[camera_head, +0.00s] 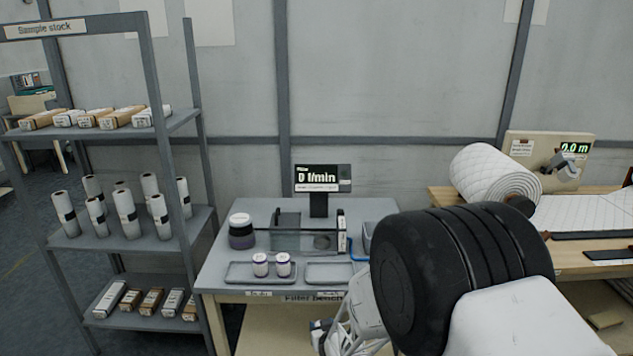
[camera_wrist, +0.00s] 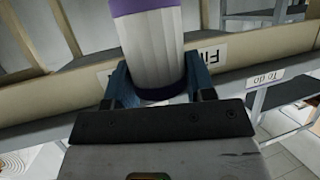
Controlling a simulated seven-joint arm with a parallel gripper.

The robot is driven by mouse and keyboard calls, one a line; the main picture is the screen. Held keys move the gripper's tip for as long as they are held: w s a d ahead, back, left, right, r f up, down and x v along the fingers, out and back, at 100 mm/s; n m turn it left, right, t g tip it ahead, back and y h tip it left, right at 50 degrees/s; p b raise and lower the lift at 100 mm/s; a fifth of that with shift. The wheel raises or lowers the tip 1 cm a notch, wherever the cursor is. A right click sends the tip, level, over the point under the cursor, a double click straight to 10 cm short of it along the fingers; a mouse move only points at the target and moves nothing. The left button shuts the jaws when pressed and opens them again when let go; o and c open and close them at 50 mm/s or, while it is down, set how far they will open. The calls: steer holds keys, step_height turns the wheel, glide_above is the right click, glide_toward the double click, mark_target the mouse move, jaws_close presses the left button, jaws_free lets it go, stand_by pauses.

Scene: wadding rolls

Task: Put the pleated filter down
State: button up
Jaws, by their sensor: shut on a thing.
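My gripper (camera_wrist: 155,78) is shut on a white pleated filter (camera_wrist: 152,50) with a purple band; its blue fingers are on both sides of it in the wrist view. Behind them the bench's front edge carries a "To do" label. In the head view the wrist is low in front of the filter bench (camera_head: 225,283), and the held filter cannot be made out. Two similar filters with purple bands (camera_head: 260,264) (camera_head: 283,264) stand upright on the left grey tray (camera_head: 236,277). The right grey tray (camera_head: 330,280) looks empty.
A display reading 0 l/min (camera_head: 322,178), a clear-walled box (camera_head: 290,240) and a dark jar with a white lid (camera_head: 241,231) stand behind the trays. A shelf rack (camera_head: 130,213) is at left. A wadding roll (camera_head: 492,175) lies on the right-hand table.

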steer(key=shift+s+d+f, duration=0.15)
steer(key=shift+d+f, duration=0.5)
steer(key=shift+d, duration=0.3)
steer(key=w+d+f+m+h, duration=0.1)
steer(key=w+d+f, duration=0.2)
steer(key=d, duration=0.4)
steer(key=w+d+f+m+h, duration=0.1)
steer(key=w+d+f, duration=0.2)
steer(key=d, duration=0.4)
steer(key=w+d+f+m+h, duration=0.1)
steer(key=w+d+f, duration=0.2)
steer(key=d+f, duration=0.2)
steer(key=shift+d+f+h, duration=0.2)
steer(key=shift+d+h, duration=0.1)
steer(key=shift+d, duration=0.95)
steer(key=a, duration=0.7)
stand_by(0.4)
steer(key=shift+a, duration=0.1)
